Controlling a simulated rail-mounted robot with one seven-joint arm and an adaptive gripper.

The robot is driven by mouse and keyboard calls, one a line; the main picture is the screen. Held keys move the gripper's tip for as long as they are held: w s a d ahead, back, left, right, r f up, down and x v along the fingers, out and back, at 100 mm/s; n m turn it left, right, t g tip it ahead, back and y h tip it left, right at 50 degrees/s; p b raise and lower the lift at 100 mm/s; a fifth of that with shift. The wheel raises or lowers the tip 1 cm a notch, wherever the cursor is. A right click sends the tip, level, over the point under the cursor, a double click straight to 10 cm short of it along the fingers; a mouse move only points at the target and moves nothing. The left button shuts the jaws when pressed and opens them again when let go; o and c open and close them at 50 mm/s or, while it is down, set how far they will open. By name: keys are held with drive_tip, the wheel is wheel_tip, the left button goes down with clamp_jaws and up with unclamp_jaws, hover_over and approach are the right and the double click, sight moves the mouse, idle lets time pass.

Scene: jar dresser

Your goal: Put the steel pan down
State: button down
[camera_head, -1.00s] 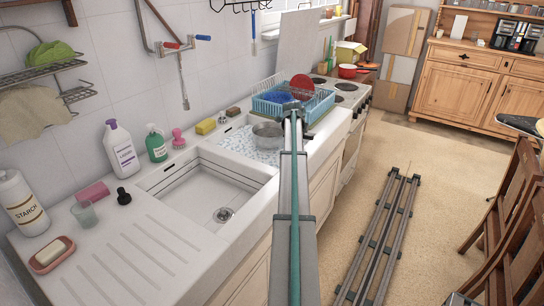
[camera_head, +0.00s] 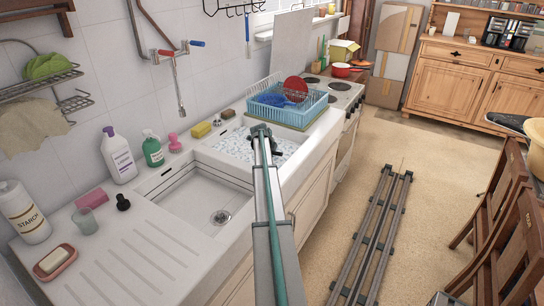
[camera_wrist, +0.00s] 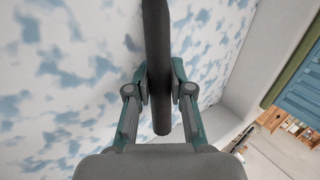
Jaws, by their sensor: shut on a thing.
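In the wrist view my gripper (camera_wrist: 160,84) is shut on a long dark bar, which looks like the handle of the steel pan (camera_wrist: 156,35). The metal bowl of the pan does not show in that view. Behind the handle is a blue-and-white mottled surface. In the head view my gripper (camera_head: 262,131) is over the right sink basin, whose blue-white mottled bottom (camera_head: 233,148) shows beside it. The pan is hidden behind my arm there, so I cannot tell whether it touches the basin.
A blue dish rack (camera_head: 310,108) with a red plate (camera_head: 295,88) stands just beyond the basin. The left basin (camera_head: 190,195) is empty. A sponge (camera_head: 201,130) and bottles line the wall side. The stove (camera_head: 338,86) is farther back.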

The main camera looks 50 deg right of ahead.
drive_tip(key=shift+f+p, duration=0.4)
drive_tip(key=shift+f, duration=0.65)
drive_tip(key=c, duration=1)
unclamp_jaws()
drive_tip(key=shift+s, duration=0.1)
drive_tip(key=shift+c, duration=0.2)
drive_tip(key=b+v, duration=0.4)
drive_tip(key=v, duration=0.8)
